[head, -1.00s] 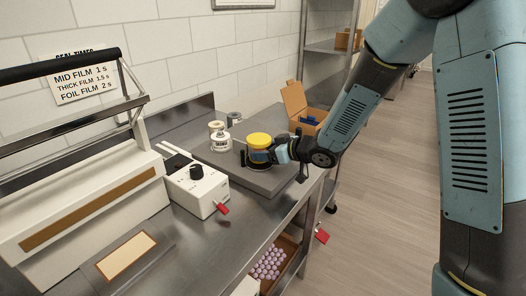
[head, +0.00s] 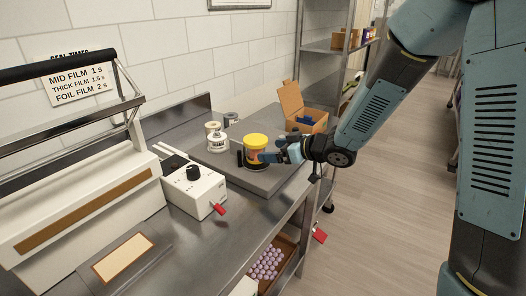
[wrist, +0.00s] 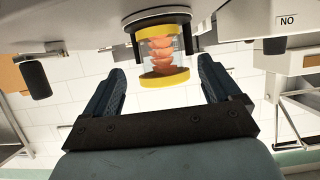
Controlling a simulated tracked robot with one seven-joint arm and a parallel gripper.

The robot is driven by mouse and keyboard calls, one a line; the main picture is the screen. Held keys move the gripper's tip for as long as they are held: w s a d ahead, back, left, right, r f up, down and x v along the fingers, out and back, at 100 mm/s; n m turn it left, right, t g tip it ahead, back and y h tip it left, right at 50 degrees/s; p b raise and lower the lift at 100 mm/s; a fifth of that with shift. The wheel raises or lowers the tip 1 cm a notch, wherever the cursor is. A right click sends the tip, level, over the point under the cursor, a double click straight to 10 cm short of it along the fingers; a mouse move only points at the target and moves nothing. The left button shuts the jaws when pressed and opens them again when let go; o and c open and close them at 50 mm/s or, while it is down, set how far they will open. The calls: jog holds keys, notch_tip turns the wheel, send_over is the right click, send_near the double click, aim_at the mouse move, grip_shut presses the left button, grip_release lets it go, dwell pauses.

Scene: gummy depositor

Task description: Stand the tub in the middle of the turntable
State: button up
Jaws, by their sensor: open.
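The tub (head: 256,155), a clear cup with orange contents and a yellow lid, stands upright on the grey worktop unit. In the upside-down wrist view the tub (wrist: 162,58) sits on the round dark-rimmed turntable (wrist: 155,14), roughly at its middle; the exact centring is hard to judge. The turntable is mostly hidden in the head view. My gripper (head: 272,157) is just right of the tub. In the wrist view my gripper (wrist: 163,80) is open, its fingers spread either side of the lid end with clear gaps and nothing held.
A white control box (head: 195,188) with a black knob stands in front. White jars (head: 217,139) are behind left of the tub, and an open cardboard box (head: 302,112) behind right. A sealer (head: 75,205) fills the left. A tray of purple pieces (head: 266,264) sits below.

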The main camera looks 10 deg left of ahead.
jog(key=v, duration=0.7)
jog(key=d+r+m+t+h, duration=0.35)
jog(key=d+r+h, duration=0.2)
jog(key=d, duration=0.55)
jog(key=d+r+m+t+h, duration=0.2)
jog(key=d+r+m+h, duration=0.3)
jog(key=d, duration=0.5)
jog(key=s+d+r+m+g+h, duration=0.3)
jog(key=s+d, duration=0.5)
jog(key=s, duration=0.2)
jog(key=s+m+g, duration=0.2)
jog(key=s, duration=0.9)
jog(key=shift+s+a+r+y, duration=0.15)
jog(key=shift+a+r+y, duration=0.05)
jog(key=shift+a+y, duration=0.2)
jog(key=shift+d, duration=0.1)
